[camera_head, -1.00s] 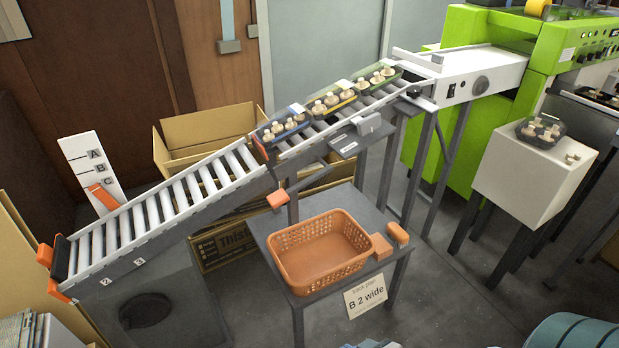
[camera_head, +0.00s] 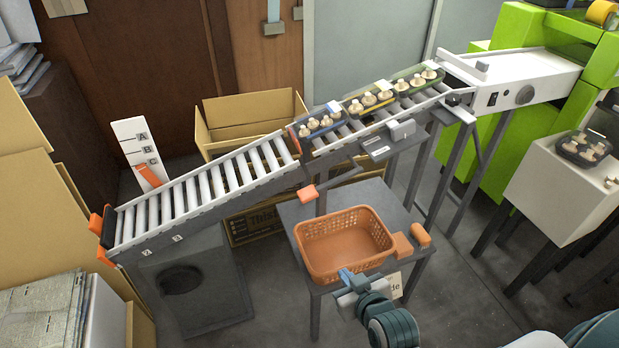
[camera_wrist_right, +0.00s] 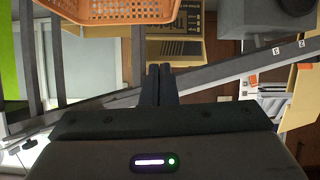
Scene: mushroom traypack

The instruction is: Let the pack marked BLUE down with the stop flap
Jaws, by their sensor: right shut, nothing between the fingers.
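The pack with the blue marking (camera_head: 320,125) lies lowest of three mushroom packs on the sloping roller chute, against the orange-edged stop flap (camera_head: 295,140). A yellow-marked pack (camera_head: 370,101) and a green-marked pack (camera_head: 416,80) lie above it. An orange-ended lever (camera_head: 307,193) sticks out below the chute near the flap. My right gripper (camera_head: 346,276) is at the front edge of the orange basket, away from chute and lever. In the wrist view its fingers (camera_wrist_right: 158,72) are together and empty. My left gripper is not in view.
The orange basket (camera_head: 312,262) stands empty on a grey table (camera_head: 295,215); a card is partly hidden behind my right gripper. The lower rollers are clear down to an orange-and-black end stop (camera_head: 101,228). An A-B-C board (camera_head: 128,135) stands behind, its orange pointer below C.

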